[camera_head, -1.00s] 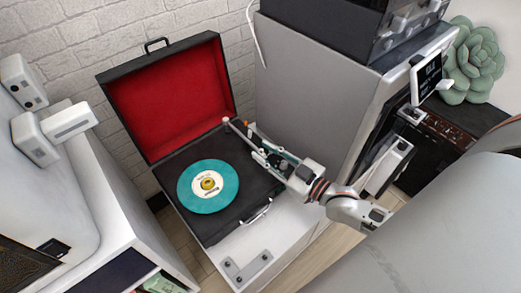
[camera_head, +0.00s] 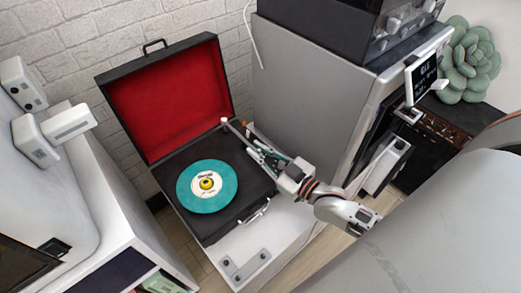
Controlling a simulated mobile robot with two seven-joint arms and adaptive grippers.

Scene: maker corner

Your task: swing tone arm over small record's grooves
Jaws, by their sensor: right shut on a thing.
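A small teal record (camera_head: 222,195) with a cream label lies flat on the deck of an open record player (camera_head: 172,168) with a black case and red-lined lid. The tone arm (camera_head: 236,131) runs from its pivot at the back right of the deck toward my right gripper (camera_head: 256,153). My right gripper reaches in from the right and is shut on the tone arm, to the right of the record and apart from its grooves. The fingers partly hide the tone arm's front end. My left gripper is not in view.
The player stands on a white cabinet (camera_head: 283,232). A large grey machine (camera_head: 305,95) stands close behind my right arm. A white machine (camera_head: 40,200) is at the left. The raised lid (camera_head: 170,98) bounds the back of the deck.

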